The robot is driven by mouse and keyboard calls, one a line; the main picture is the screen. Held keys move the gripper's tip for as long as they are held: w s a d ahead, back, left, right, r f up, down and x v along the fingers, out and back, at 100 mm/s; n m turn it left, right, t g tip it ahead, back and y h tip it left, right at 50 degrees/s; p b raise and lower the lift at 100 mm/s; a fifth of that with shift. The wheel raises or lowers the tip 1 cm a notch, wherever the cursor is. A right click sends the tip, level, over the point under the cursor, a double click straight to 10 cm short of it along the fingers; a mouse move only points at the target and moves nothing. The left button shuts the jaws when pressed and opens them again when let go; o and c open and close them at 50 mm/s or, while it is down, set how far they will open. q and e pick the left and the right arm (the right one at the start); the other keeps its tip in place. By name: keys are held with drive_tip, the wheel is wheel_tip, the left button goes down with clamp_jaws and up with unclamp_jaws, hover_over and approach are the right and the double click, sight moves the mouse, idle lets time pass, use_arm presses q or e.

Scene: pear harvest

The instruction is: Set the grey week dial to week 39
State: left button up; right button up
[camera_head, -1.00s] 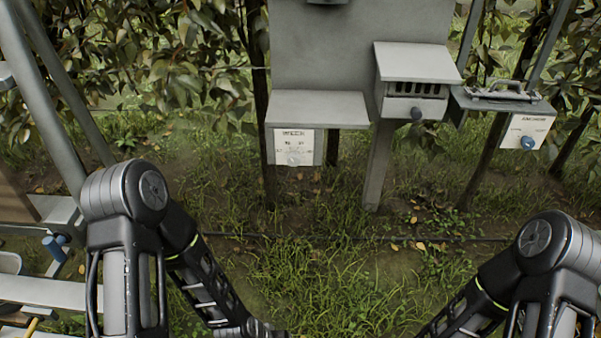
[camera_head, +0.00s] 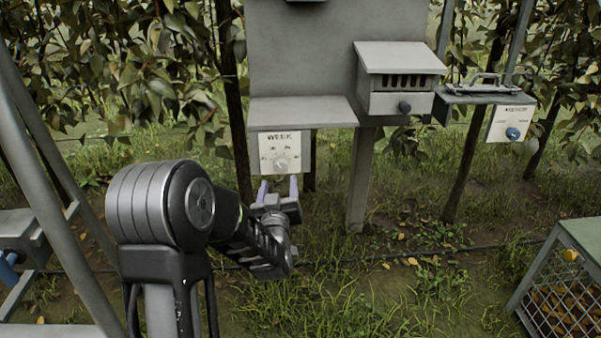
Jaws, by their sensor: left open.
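The grey week dial (camera_head: 281,164) is a small round knob on a white plate (camera_head: 281,148) marked WEEK. The plate sits under a grey shelf (camera_head: 302,111) on the grey stand. The numbers around the dial are too small to read, so its setting cannot be told. My left gripper (camera_head: 278,186) is just below the plate, with its two pale fingers pointing up and spread apart. It is open and empty, and appears apart from the dial. My right gripper is out of view.
Further right is a panel with a blue knob (camera_head: 512,133). A mesh crate (camera_head: 570,300) is at lower right. Grass in front is open.

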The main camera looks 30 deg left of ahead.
sight(281, 169)
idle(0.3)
use_arm(q)
drive_tip(key=shift+x, duration=3.9)
drive_tip(key=shift+c, duration=0.2)
clamp_jaws()
